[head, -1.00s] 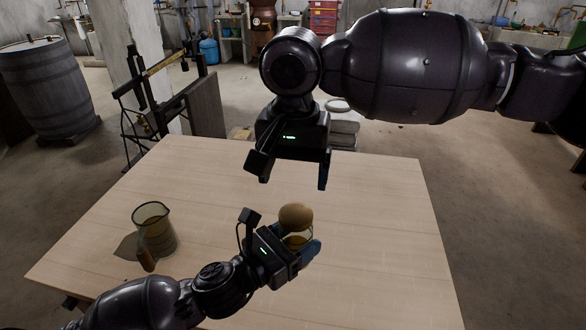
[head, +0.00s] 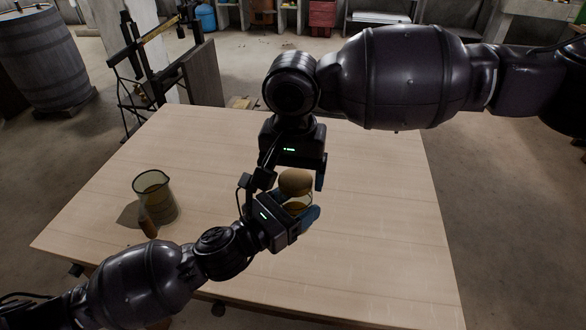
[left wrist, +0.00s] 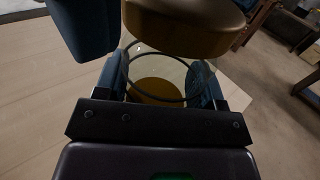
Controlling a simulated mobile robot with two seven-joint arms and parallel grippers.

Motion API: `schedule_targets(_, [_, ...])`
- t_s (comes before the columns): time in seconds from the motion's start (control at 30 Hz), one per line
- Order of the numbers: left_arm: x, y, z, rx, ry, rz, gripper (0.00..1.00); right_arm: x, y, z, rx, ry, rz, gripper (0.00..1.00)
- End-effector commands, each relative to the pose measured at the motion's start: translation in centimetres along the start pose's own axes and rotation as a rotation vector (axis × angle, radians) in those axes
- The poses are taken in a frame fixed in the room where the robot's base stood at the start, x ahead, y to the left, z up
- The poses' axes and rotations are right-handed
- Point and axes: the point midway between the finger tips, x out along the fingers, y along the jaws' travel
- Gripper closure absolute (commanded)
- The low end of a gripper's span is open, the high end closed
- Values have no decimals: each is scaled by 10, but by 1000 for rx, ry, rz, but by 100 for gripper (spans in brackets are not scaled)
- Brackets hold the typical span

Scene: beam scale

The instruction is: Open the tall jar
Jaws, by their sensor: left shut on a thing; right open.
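The tall jar is clear glass with amber contents (head: 297,207) and a round brown cork lid (head: 295,182) on top. My left gripper (head: 298,217) is shut around the glass body, its blue fingers on either side. The left wrist view shows the lid (left wrist: 185,28) above the glass and the amber contents (left wrist: 158,90) between my fingers. I cannot tell how firmly the lid sits. My right gripper (head: 293,180) is open above the jar, pointing down, with its fingers on either side of the lid. A blue finger beside the lid fills the left wrist view's upper left.
The table's right side is clear. A barrel (head: 45,60) and a dark metal stand (head: 140,65) are on the floor beyond.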

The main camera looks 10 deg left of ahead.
Motion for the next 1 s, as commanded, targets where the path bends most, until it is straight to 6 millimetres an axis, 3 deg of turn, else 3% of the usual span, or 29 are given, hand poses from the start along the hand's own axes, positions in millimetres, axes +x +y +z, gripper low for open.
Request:
schedule_targets(0.03, [0,0,1,1,-2,-1,100,0,0,0,0,0,0,18])
schedule_targets(0.37, [0,-1,1,1,-3,-3,100,-1,-1,0,-2,0,-3,68])
schedule_targets(0.63, [0,-3,2,1,-4,-7,100,-1,-3,1,-89,0,-9,68])
schedule_targets(1.0, [1,-4,2,1,-6,-10,100,-2,-3,3,-622,3,-13,68])
